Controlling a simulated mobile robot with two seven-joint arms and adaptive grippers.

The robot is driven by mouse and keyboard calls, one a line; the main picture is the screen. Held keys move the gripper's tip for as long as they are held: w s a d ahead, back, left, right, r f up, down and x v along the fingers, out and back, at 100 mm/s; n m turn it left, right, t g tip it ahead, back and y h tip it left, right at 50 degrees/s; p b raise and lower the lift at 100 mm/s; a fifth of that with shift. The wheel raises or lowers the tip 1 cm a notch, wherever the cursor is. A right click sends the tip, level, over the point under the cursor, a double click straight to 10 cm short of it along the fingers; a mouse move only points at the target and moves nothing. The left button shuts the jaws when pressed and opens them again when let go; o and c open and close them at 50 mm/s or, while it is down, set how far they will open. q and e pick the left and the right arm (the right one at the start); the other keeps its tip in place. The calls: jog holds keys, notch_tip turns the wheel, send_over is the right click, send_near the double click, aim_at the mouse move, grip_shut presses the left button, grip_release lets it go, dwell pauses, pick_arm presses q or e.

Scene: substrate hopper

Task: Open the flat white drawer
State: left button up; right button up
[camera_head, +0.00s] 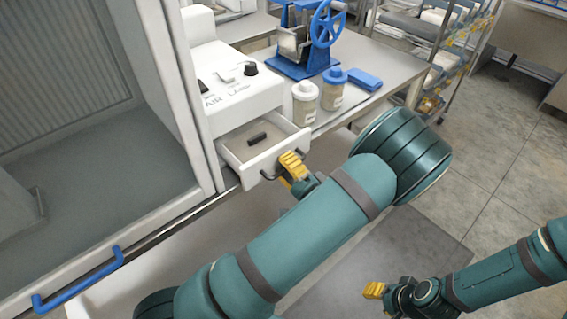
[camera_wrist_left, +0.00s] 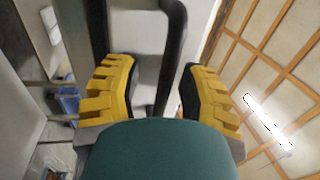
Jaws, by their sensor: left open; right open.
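The flat white drawer (camera_head: 262,158) is pulled out of the white machine (camera_head: 235,85), and its inside shows in the head view. A small dark object (camera_head: 257,139) lies in it. The drawer's dark bar handle (camera_head: 268,176) is on its front. My left gripper (camera_head: 293,166) is open at the drawer front. In the left wrist view the dark handle (camera_wrist_left: 172,50) stands between the spread yellow fingers of the left gripper (camera_wrist_left: 158,82); whether a finger touches it I cannot tell. My right gripper (camera_head: 374,290) looks empty and open, low at the right, away from the drawer.
Two lidded jars (camera_head: 305,103) stand beside the machine on the bench (camera_head: 372,62). A cabinet with a blue handle (camera_head: 80,283) fills the left. The floor (camera_head: 500,175) at right is open.

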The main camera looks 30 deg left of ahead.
pick_arm(q)
jog(key=v, duration=1.2)
